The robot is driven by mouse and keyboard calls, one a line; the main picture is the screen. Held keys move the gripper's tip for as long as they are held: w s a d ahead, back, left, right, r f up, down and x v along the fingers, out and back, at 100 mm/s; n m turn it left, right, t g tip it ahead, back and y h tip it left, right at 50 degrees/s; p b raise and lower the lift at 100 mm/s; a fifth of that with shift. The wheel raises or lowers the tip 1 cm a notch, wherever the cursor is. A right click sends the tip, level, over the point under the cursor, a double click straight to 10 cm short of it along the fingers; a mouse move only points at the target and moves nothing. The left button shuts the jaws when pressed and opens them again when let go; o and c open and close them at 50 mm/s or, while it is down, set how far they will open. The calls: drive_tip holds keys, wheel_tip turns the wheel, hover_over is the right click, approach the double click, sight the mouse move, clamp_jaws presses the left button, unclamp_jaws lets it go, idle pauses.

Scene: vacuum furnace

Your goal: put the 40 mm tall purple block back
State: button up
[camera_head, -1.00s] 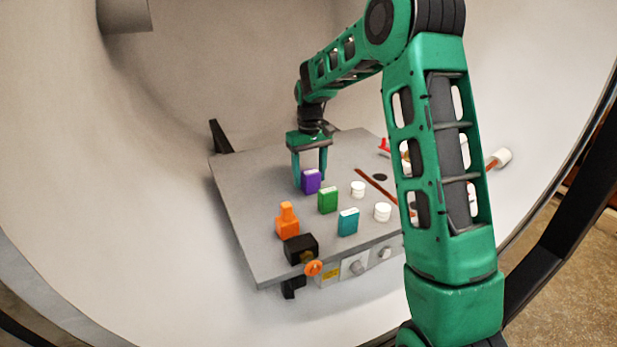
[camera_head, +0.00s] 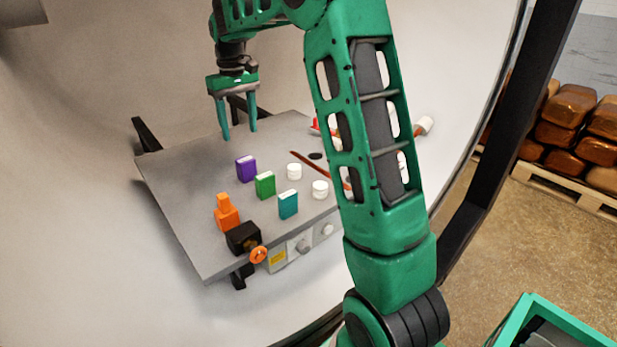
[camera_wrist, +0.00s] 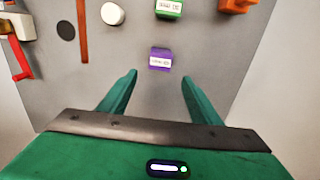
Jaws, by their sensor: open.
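The purple block (camera_head: 246,169) stands upright on the grey plate (camera_head: 190,215), behind the green block. In the wrist view the purple block (camera_wrist: 160,59) shows a pale label and lies just beyond the fingertips, about midway between them. My gripper (camera_head: 239,136) is open and empty, raised above the plate's back edge, behind and apart from the purple block. The wrist view shows my gripper (camera_wrist: 159,76) with both green fingers spread and nothing between them.
Near the purple block stand a green block (camera_head: 265,185), a teal block (camera_head: 288,204), two white cylinders (camera_head: 294,171) and an orange stepped piece (camera_head: 227,214). A brown strip (camera_head: 308,164) lies to the right. The plate's left side is clear.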

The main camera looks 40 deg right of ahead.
drive_tip(key=s+d+r+m, duration=0.1)
drive_tip(key=s+d, duration=0.1)
drive_tip(key=s, duration=0.4)
drive_tip(key=s+d+r+m, duration=0.1)
drive_tip(key=s+d, duration=0.1)
drive_tip(key=s, duration=0.4)
drive_tip(key=s+f+m, duration=0.2)
drive_tip(key=s+f, duration=0.2)
drive_tip(key=s, duration=1.1)
drive_tip(key=s+f+m, duration=0.2)
drive_tip(key=s+f, duration=0.2)
drive_tip(key=s, duration=1.2)
drive_tip(key=shift+a+f, duration=0.15)
drive_tip(key=shift+a, duration=0.1)
drive_tip(key=shift+s, duration=0.1)
